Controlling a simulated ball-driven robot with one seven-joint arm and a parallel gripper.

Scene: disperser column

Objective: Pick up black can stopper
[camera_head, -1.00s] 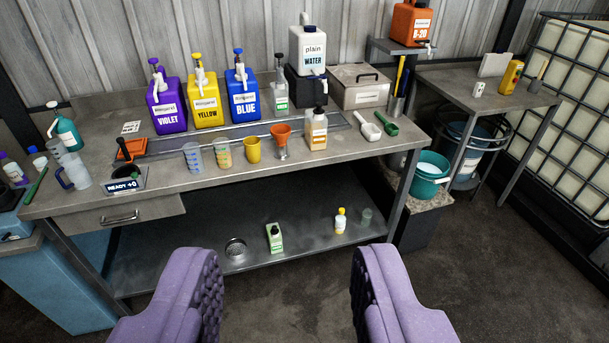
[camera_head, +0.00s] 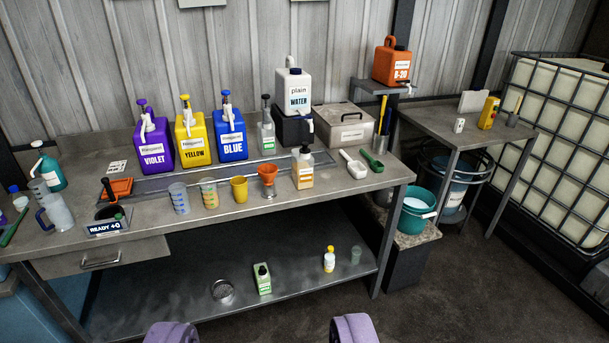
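No loose part is clearly recognisable as a black can stopper. Small black tops show on a green-and-white bottle (camera_head: 262,284) on the lower shelf, on a clear bottle (camera_head: 266,135) and on an orange-labelled bottle (camera_head: 303,174) on the bench. A black box-like block (camera_head: 293,129) sits under the white water can (camera_head: 293,95). My gripper (camera_head: 262,332) shows as two purple fingertips at the bottom edge, wide apart and with nothing between them. It appears well short of the bench.
Violet (camera_head: 154,145), yellow (camera_head: 194,138) and blue (camera_head: 230,134) cans line the bench back. Cups and a funnel (camera_head: 268,183) stand in front. The lower shelf (camera_head: 170,300) has bare room. A side table (camera_head: 440,122) and teal bucket (camera_head: 413,215) stand right.

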